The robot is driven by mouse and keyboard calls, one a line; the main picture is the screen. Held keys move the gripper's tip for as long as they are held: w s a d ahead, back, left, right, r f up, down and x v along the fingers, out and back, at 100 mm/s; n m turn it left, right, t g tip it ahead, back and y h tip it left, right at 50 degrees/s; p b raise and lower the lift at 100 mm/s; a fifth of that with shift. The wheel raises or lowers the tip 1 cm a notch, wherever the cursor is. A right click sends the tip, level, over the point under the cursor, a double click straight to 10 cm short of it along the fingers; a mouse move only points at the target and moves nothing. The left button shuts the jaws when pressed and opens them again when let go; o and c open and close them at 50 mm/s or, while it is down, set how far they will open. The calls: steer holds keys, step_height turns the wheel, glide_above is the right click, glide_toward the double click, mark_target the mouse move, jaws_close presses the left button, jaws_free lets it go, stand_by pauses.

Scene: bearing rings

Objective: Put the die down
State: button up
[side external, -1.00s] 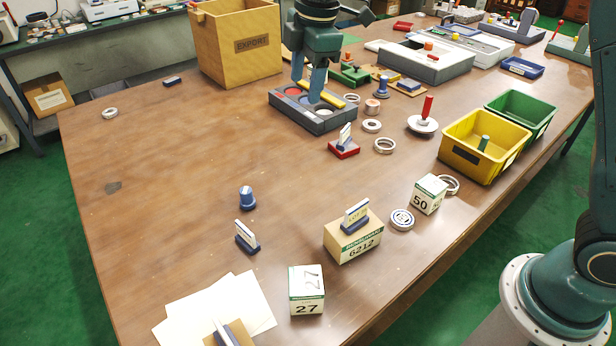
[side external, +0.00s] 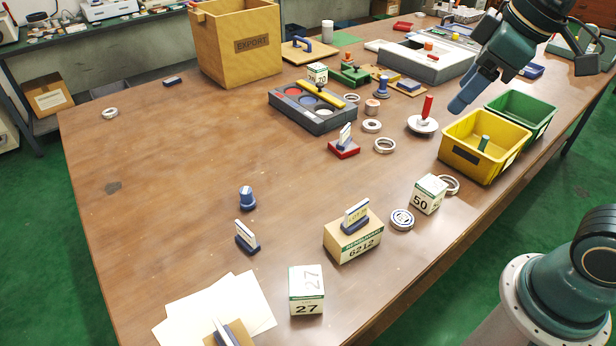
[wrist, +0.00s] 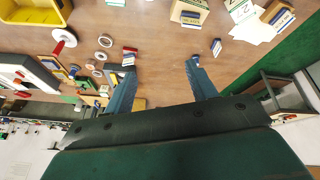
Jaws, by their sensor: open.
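My gripper (side external: 468,92) is raised over the right part of the bench, near the yellow bin, with its jaws open. In the wrist view, the two fingers (wrist: 161,68) stand wide apart with nothing between them. I cannot tell for certain which piece is the die. A dark knob (side external: 319,88) shows at the grey tray (side external: 315,126), which has round red, blue and white wells and a yellow bar (side external: 328,95). Upright labelled stamps stand on the bench, one on a red base (side external: 344,150) and one on a dark blue base (side external: 246,237).
The yellow bin (side external: 475,155) and green bin (side external: 523,115) stand at the right. Several rings, a red-handled disc (side external: 424,122) and the 6212 box (side external: 352,240) lie near the right edge.

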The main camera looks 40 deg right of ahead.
steer(key=s+d+f+m+t, duration=0.1)
steer(key=s+f+m, duration=0.3)
steer(key=s, duration=0.4)
steer(key=shift+d, duration=0.35)
stand_by(0.9)
